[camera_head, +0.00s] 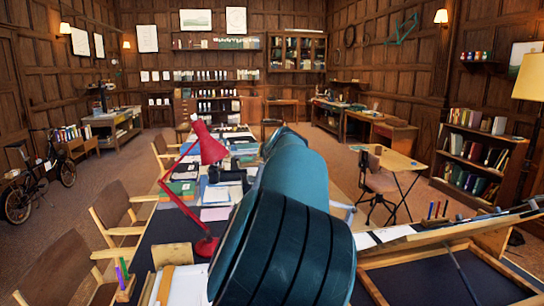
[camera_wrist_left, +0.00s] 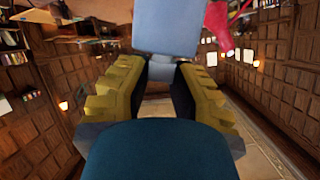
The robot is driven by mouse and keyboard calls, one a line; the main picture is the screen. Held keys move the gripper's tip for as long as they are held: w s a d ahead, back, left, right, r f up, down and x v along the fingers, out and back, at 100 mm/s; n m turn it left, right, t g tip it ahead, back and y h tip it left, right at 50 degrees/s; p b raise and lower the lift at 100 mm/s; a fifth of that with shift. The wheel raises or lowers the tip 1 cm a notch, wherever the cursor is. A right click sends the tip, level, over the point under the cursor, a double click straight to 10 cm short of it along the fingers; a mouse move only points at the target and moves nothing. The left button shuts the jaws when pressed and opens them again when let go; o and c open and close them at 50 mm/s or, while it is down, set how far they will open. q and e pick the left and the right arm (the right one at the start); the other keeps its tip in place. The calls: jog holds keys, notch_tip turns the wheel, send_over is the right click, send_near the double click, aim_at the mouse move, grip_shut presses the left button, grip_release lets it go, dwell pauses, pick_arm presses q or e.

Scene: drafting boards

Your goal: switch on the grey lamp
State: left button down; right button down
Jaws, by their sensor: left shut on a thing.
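In the left wrist view my left gripper (camera_wrist_left: 160,85) has its two yellow ridged fingers on either side of the narrow lower part of a blue-grey thing (camera_wrist_left: 165,28), and is shut on it. This may be part of the grey lamp, but I cannot tell which part. In the head view my large dark teal arm hides my left gripper. A pale blue-grey bar (camera_head: 344,211) shows just right of my arm; I cannot tell if it belongs to the grey lamp. No lit grey lamp shade shows. My right gripper is not in view.
A red desk lamp (camera_head: 207,148) stands on the long table just left of my arm; its red shade also shows in the left wrist view (camera_wrist_left: 219,22). Papers and books (camera_head: 216,194) lie nearby. A tilted drafting board (camera_head: 430,241) is at right. Wooden chairs (camera_head: 115,212) line the left.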

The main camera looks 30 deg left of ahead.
pick_arm(q)
jog(key=shift+a+r+m+t+h+p, duration=0.1)
jog(key=shift+m+t+h+p, duration=0.1)
jog(key=shift+m+h+p, duration=0.25)
jog(key=shift+a+r+m+t+h+p, duration=0.1)
jog(key=shift+m+t+h+p, duration=0.1)
jog(key=shift+m+h, duration=0.4)
jog(key=shift+a+m+h+p, duration=0.1)
jog(key=shift+m+h+p, duration=1.15)
jog(key=shift+h, duration=0.4)
jog(key=shift+f+m+h+p, duration=0.15)
jog(key=shift+m+h+p, duration=0.3)
jog(key=shift+m+h, duration=0.35)
jog(key=shift+d+m+g+h, duration=0.2)
jog(key=shift+m+g+h, duration=0.6)
jog(key=shift+m+h, duration=1)
jog(key=shift+h, duration=0.7)
jog(key=c, duration=0.8)
grip_release()
jog(key=shift+d, duration=0.1)
